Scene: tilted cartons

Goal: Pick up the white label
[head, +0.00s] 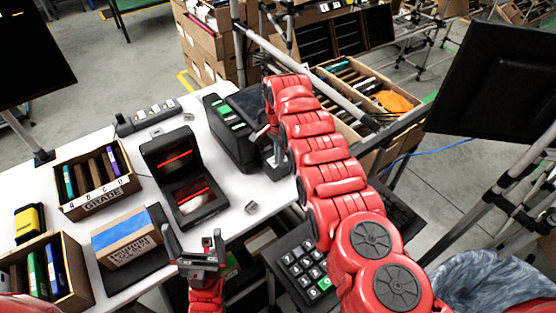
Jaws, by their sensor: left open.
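I cannot single out the white label for certain. A small whitish piece (192,203) lies inside the open black case (165,151), under a red glow. A small pale grey item (251,208) lies on the white table (235,183) to the right of the case. My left gripper (192,238) is open and empty at the table's front edge, below the case, with its fingers pointing up in the picture. My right gripper (276,166) points down at the table's right side, beside a black box-shaped device (232,139); its fingers are too small and dark to read.
A blue-and-brown carton (128,243) sits tilted on a black stand left of my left gripper. A black keypad (298,262) is at the lower middle.

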